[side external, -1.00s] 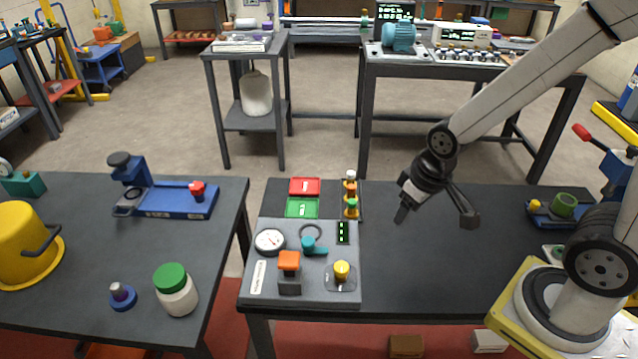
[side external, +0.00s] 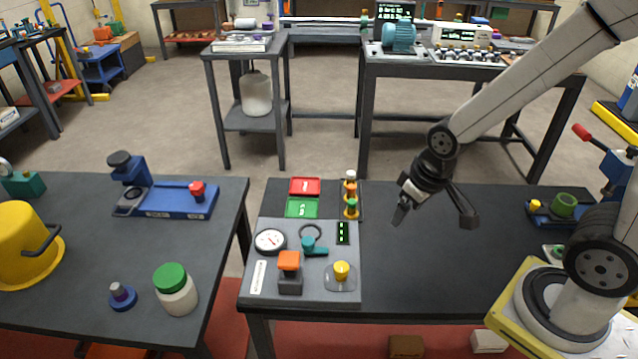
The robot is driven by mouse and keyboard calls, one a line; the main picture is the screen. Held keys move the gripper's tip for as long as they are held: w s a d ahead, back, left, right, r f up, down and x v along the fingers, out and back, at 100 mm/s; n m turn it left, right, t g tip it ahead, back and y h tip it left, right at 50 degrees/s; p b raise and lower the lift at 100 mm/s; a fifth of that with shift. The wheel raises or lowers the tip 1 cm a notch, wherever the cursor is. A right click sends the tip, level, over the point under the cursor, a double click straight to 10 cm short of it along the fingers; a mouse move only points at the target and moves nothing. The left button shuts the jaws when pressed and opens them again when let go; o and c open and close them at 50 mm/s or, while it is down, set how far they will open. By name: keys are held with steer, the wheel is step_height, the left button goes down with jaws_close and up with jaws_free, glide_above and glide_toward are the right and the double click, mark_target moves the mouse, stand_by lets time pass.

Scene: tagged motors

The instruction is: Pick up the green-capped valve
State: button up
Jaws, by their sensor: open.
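A small rack (side external: 357,214) near the back of the right table holds a row of small valve-like pieces. The nearest one has a green top (side external: 351,204) and a yellowish body. Behind it stand an orange-topped piece (side external: 350,187) and a white-topped piece (side external: 350,174). My gripper (side external: 436,214) is open and empty, its fingers wide apart. It hangs above the dark tabletop, to the right of the rack and clear of it.
A grey panel (side external: 325,290) with a gauge, orange block and yellow knob stands in front of the rack. Red (side external: 305,186) and green (side external: 302,207) trays lie to its left. A green-lidded white jar (side external: 175,290) stands on the left table. The tabletop (side external: 430,270) right of the panel is clear.

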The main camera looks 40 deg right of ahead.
steer(key=w+d+f+m+g, duration=0.1)
steer(key=w+d+f+m, duration=0.1)
steer(key=w+m, duration=0.3)
steer(key=w+d+f+m, duration=0.1)
steer(key=w+d+m, duration=0.15)
steer(key=w, duration=0.45)
steer(key=m+g, duration=0.2)
steer(key=m, duration=0.9)
glide_above(352, 201)
steer(key=shift+n, duration=0.25)
steer(key=f, duration=0.8)
steer(key=shift+w+d+f, duration=0.15)
steer(key=shift+d+f, duration=0.05)
steer(key=shift+f, duration=0.05)
steer(key=shift+a+f, duration=0.15)
steer(key=shift+f, duration=3.75)
jaws_close()
